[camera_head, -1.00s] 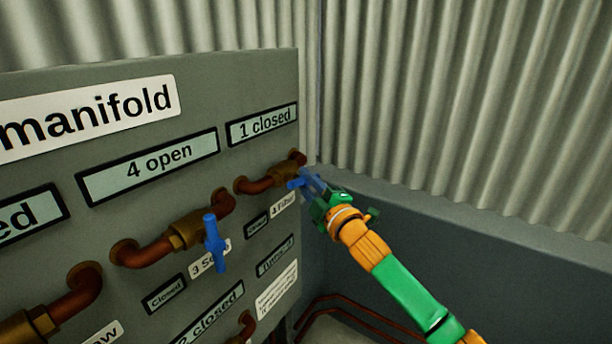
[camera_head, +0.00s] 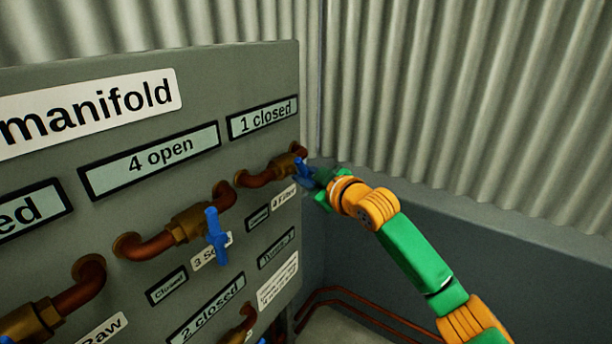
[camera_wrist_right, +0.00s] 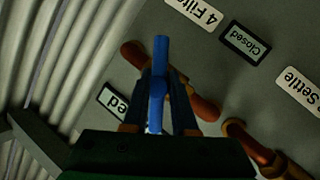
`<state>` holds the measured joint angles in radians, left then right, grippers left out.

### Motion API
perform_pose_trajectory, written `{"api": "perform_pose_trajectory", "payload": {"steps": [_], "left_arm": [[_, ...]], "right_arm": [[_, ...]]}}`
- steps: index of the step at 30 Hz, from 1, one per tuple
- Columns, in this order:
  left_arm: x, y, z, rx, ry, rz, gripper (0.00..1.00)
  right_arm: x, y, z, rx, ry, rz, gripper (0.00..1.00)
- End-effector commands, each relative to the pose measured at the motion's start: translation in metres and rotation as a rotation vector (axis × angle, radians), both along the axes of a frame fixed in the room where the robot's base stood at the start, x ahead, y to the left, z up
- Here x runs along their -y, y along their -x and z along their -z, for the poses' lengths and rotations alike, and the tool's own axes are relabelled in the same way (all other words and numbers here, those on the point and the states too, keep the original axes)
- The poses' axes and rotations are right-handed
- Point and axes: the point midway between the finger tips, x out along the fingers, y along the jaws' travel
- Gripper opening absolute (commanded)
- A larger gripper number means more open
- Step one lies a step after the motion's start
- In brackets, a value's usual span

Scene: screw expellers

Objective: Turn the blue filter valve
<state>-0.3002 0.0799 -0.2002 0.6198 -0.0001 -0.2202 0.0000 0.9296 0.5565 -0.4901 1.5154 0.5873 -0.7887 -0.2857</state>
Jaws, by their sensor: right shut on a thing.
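The blue filter valve handle (camera_head: 303,169) sits on the rightmost brass and copper pipe fitting (camera_head: 282,168), under the "1 closed" display. My right gripper (camera_head: 312,177) is at this handle, with its arm coming from the lower right. In the right wrist view the blue handle (camera_wrist_right: 160,85) stands between the two fingers of my right gripper (camera_wrist_right: 167,100), which are shut on it. The "4 Filter" label (camera_head: 284,197) is below the fitting. It is partly cut off in the right wrist view. A small "Closed" plate (camera_head: 258,219) is beside it. My left gripper is not in view.
A second blue valve handle (camera_head: 215,237) hangs on the neighbouring "3 Settle" pipe to the left. The grey manifold panel (camera_head: 240,75) fills the left. A corrugated wall (camera_head: 450,90) stands behind and to the right, above a grey ledge (camera_head: 540,240). Pipes (camera_head: 350,296) run low down.

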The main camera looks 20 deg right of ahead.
Motion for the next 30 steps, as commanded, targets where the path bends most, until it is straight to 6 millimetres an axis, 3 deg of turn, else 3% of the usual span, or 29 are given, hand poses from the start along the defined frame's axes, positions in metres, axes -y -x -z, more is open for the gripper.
{"api": "perform_pose_trajectory", "payload": {"steps": [20,21,24,30], "left_arm": [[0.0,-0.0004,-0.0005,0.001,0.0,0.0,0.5],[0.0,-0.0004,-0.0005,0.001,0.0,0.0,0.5],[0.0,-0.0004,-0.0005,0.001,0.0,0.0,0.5],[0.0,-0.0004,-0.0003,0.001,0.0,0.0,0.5]], "right_arm": [[0.0007,-0.0003,-0.0057,-0.024,-0.053,0.002,0.0],[0.0008,-0.0003,-0.0057,-0.024,-0.053,0.002,0.28],[0.0006,-0.0004,-0.0049,-0.026,-0.052,0.002,0.54],[0.0002,-0.0002,-0.0025,-0.032,-0.05,0.001,0.54]]}}
